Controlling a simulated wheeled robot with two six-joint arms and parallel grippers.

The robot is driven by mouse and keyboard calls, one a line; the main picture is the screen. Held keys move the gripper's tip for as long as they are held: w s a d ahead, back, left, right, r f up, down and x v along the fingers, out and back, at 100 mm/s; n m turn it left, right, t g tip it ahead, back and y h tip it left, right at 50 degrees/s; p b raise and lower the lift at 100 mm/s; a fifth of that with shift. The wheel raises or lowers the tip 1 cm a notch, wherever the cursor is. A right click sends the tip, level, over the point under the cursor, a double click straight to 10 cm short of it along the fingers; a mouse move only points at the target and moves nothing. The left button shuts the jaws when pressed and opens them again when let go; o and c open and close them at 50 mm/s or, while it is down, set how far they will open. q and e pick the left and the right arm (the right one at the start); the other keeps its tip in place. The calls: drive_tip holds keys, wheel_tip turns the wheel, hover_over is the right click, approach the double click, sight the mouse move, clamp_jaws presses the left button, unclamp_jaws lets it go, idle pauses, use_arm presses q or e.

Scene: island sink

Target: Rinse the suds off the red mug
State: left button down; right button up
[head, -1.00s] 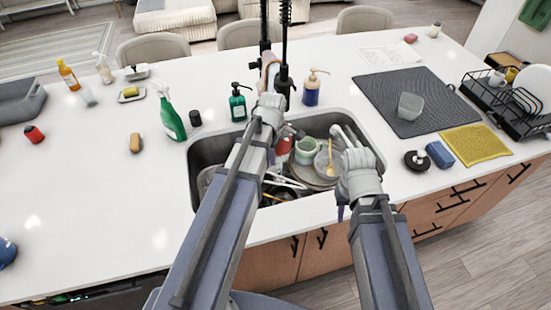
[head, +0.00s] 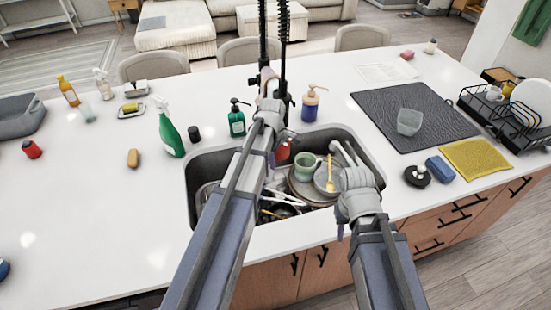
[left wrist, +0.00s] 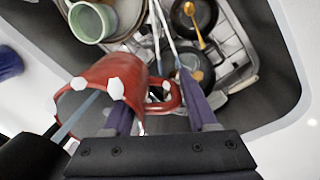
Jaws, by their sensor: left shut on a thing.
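The red mug (left wrist: 113,82) is tilted over the sink in the left wrist view, with white suds patches on its wall and near its handle. Its mouth faces lower left, and a pale blue streak like water crosses it. My left gripper (left wrist: 158,94) is shut on the mug at its handle side. In the head view the mug (head: 283,151) shows as a small red patch beside my left gripper (head: 275,139), mostly behind my arm. My right gripper (head: 343,226) is over the front right of the sink; its fingers are largely hidden.
The sink (head: 203,165) holds a green cup (head: 307,166), plates, pans and utensils. A black faucet (head: 283,60) stands behind it, with a green soap bottle (head: 237,122) and a purple one (head: 310,103) at the back rim.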

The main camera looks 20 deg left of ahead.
use_arm(q)
drive_tip(key=shift+d, duration=0.15)
drive_tip(key=shift+w+d, duration=0.15)
drive_tip(key=shift+d, duration=0.3)
drive_tip(key=shift+a, duration=0.15)
idle(0.4)
drive_tip(key=shift+a, duration=0.45)
drive_tip(key=shift+s, duration=0.2)
drive_tip(key=s+d, duration=0.2)
drive_tip(key=s, duration=0.5)
drive_tip(key=shift+s, duration=0.35)
idle(0.3)
idle(1.3)
